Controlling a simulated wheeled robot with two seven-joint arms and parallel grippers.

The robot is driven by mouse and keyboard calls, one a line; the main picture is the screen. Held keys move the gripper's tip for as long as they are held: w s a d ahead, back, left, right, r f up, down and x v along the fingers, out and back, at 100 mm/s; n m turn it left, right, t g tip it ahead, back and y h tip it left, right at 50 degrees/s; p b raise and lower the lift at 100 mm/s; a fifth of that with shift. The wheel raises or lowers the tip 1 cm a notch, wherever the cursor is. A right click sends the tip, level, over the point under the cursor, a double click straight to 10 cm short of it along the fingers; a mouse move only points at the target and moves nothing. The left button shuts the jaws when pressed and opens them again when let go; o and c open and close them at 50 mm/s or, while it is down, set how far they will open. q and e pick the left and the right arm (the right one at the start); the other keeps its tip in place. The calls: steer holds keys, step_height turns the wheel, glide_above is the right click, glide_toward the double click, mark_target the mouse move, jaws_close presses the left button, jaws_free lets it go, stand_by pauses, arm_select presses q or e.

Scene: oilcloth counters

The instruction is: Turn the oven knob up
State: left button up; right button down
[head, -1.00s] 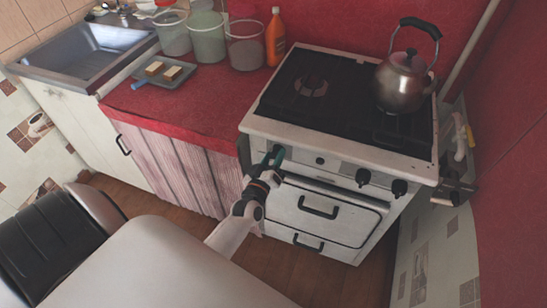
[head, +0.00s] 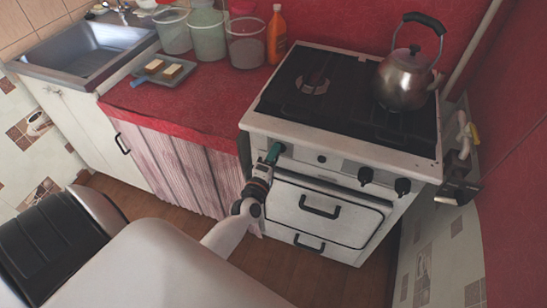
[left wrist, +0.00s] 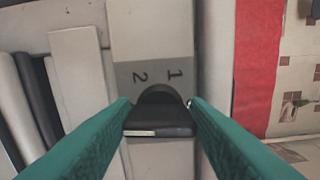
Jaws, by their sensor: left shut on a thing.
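The white stove (head: 318,215) stands right of the counter. Its front panel carries black knobs; the leftmost oven knob is mostly hidden by my left gripper (head: 274,151) in the head view. In the left wrist view, the black knob (left wrist: 158,122) with a pale mark sits between the green fingers of my left gripper (left wrist: 160,108), and the fingers are shut on it. The digits 1 and 2 show on a grey plate (left wrist: 150,75) beside the knob. My right gripper is not in view.
A metal kettle (head: 403,80) stands on the black cooktop (head: 330,95). The oven door handle (head: 319,207) sticks out below the panel. The red counter (head: 190,110) holds containers, an orange bottle and a small tray.

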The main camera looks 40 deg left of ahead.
arm_select(q)
steer(key=shift+n, duration=0.6)
steer(key=o, duration=1)
steer(key=b+v, duration=0.1)
steer(key=v, duration=1.1)
